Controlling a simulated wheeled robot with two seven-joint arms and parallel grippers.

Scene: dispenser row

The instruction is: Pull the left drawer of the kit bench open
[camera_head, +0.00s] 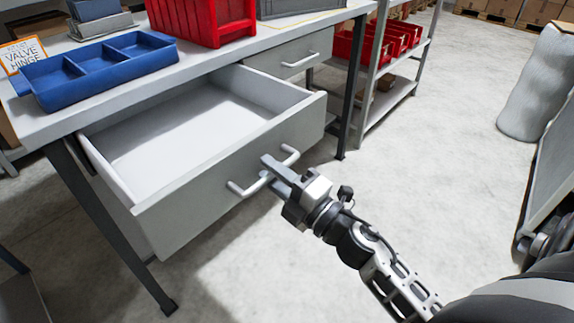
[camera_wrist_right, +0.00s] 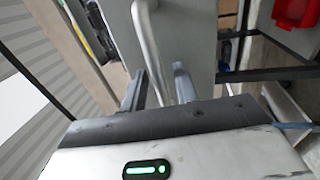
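The left drawer (camera_head: 235,154) of the kit bench is pulled far out, and its white inside looks empty. Its light bar handle (camera_head: 247,186) is on the front panel; it also shows in the wrist view (camera_wrist_right: 148,38). My right gripper (camera_head: 270,172) is at the middle of this handle. In the wrist view the two fingers (camera_wrist_right: 162,84) stand apart, with the bar running between them and a gap beside it, so the gripper looks open around the handle. My left gripper is not in view.
On the bench top (camera_head: 226,55) are a blue divided tray (camera_head: 100,66), a red bin (camera_head: 203,18) and a valve hinge sign (camera_head: 22,54). The right drawer (camera_head: 285,60) is shut. A shelf with red bins (camera_head: 385,40) stands behind. The floor right of the drawer is clear.

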